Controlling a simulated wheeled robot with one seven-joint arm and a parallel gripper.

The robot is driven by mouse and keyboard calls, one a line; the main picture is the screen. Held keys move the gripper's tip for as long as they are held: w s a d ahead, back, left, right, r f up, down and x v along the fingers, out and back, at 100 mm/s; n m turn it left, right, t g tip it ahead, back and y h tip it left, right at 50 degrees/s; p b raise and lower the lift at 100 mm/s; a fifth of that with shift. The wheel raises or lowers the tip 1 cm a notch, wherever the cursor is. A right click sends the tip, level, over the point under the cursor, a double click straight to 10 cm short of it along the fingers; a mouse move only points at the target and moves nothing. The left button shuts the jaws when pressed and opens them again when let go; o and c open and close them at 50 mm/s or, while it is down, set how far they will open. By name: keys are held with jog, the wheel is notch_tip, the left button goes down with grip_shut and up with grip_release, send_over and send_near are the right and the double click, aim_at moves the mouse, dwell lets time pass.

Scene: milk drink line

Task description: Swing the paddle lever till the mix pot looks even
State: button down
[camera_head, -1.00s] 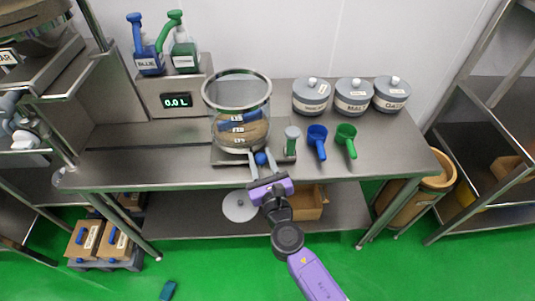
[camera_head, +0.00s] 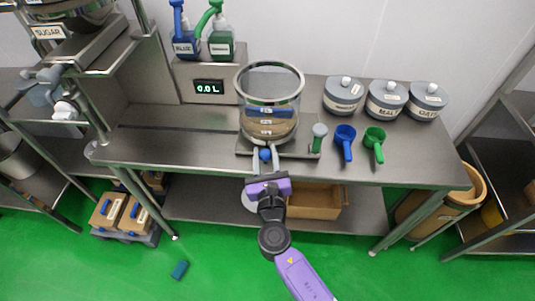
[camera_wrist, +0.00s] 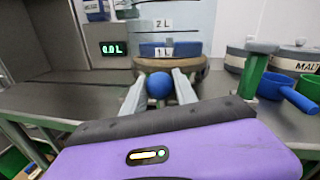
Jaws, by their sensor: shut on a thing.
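The mix pot (camera_head: 270,88) is a clear cylinder with a metal rim on the bench. The lever's blue ball knob (camera_head: 265,154) sticks out at the pot's front. My gripper (camera_head: 266,158) is shut on this knob, with one finger on each side in the wrist view (camera_wrist: 159,90). The lever's shaft is hidden.
Blue (camera_head: 184,38) and green (camera_head: 221,40) bottles stand above a display (camera_head: 208,87) reading 0.0 L.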

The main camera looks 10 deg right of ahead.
aim_at(266, 160)
jog(key=shift+a, duration=0.1)
jog(key=c, duration=1)
grip_release()
jog(key=shift+s, duration=0.1)
jog(key=s, duration=0.5)
jog(key=s+a, duration=0.1)
jog(key=s, duration=0.1)
jog(key=shift+s+b, duration=0.25)
jog(key=shift+b, duration=0.05)
